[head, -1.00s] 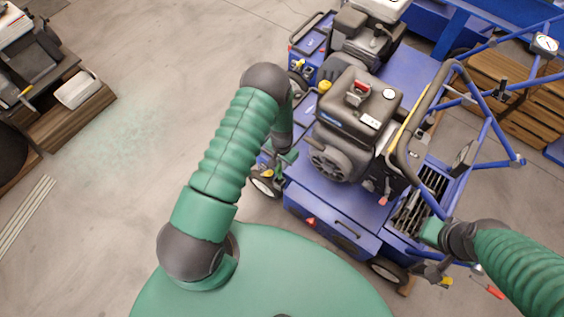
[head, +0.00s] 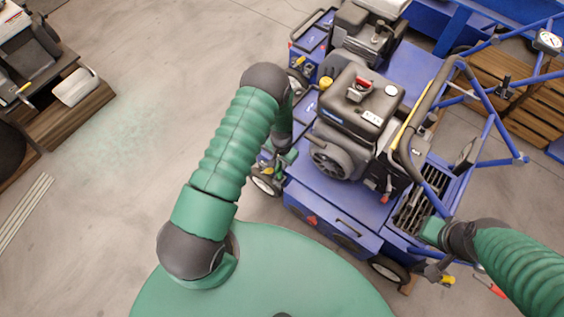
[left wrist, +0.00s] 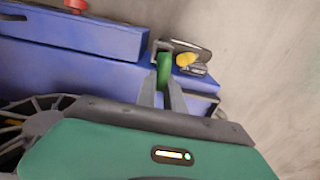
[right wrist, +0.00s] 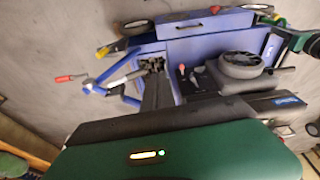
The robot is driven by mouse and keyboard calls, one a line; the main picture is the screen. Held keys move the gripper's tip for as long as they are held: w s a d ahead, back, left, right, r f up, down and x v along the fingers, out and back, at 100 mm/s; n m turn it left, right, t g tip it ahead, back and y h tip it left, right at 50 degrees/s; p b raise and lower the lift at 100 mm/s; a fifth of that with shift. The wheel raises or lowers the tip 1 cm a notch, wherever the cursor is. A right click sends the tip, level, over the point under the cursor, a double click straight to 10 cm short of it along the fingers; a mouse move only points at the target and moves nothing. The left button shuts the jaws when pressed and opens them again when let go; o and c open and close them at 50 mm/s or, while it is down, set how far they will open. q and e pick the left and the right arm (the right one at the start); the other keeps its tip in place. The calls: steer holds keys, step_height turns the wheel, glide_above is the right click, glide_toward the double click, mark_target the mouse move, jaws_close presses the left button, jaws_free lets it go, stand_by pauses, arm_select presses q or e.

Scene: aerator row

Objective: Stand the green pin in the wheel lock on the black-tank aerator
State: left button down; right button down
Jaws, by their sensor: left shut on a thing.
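The black-tank aerator (head: 358,103) is a blue machine with a black engine tank. My left gripper (head: 274,160) is at its near left corner, above the small wheel (head: 264,184). In the left wrist view, the left gripper's grey fingers (left wrist: 163,90) are shut on the green pin (left wrist: 164,68). The pin is beside a grey bracket with a yellow knob (left wrist: 186,59), which looks like the wheel lock; I cannot tell whether the pin is in it. My right gripper (head: 431,232) is over the machine's right side; its dark fingers (right wrist: 158,90) look together and empty.
A second blue aerator (head: 318,40) stands just behind. Blue handle tubes (head: 490,120) rise at the right, close to my right arm. A red-handled tool (head: 491,287) lies at lower right.

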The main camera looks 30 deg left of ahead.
arm_select(q)
steer(key=shift+f+b, duration=1.85)
steer(key=shift+f, duration=0.65)
steer(key=c, duration=1.4)
jaws_free()
steer(key=shift+o, duration=0.2)
step_height(320, 180, up, 17)
steer(key=p, duration=0.5)
steer(key=shift+p, duration=0.35)
